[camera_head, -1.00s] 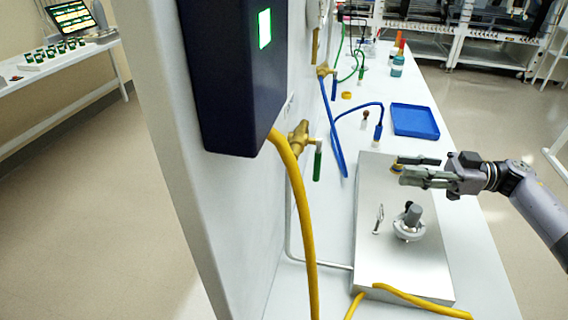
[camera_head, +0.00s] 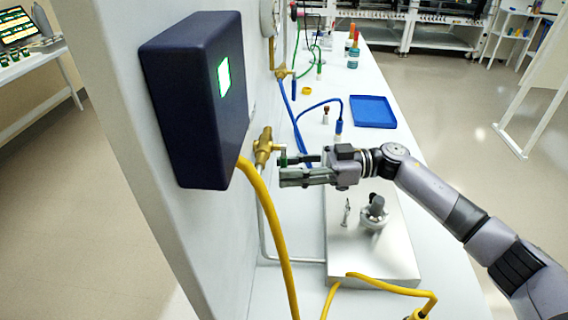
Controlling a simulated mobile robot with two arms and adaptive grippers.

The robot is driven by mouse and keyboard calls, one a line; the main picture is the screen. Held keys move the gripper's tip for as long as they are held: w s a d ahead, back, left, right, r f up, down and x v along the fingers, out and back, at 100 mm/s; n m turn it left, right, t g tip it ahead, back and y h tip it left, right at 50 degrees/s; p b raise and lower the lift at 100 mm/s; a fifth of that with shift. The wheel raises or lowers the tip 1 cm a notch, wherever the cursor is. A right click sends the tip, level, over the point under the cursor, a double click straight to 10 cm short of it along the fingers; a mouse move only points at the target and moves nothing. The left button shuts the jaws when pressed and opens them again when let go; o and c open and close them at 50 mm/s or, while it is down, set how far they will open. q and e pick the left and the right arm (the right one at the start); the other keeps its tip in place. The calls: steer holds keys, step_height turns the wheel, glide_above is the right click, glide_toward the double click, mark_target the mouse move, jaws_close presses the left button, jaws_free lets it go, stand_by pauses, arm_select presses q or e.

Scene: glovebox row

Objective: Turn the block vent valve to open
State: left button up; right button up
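A brass valve (camera_head: 263,147) with a green lever (camera_head: 283,157) sits on the white wall panel, just right of the dark blue box. The lever hangs down from the valve's right side and is partly hidden by my gripper. A bare metal pipe runs from below this valve to the steel block (camera_head: 398,262) on the bench. My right gripper (camera_head: 283,168) reaches in from the right with its fingers apart. Its fingertips are at the green lever; I cannot tell whether they touch it. My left gripper is not in view.
The dark blue box (camera_head: 190,95) juts from the panel. A yellow hose (camera_head: 277,235) hangs in front. On the block stand a grey-capped fitting (camera_head: 375,213) and a small metal piece (camera_head: 346,212). A blue tray (camera_head: 373,111) and blue hose (camera_head: 300,135) lie beyond my gripper.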

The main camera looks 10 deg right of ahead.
steer(key=shift+a, duration=0.8)
jaws_close()
stand_by(0.4)
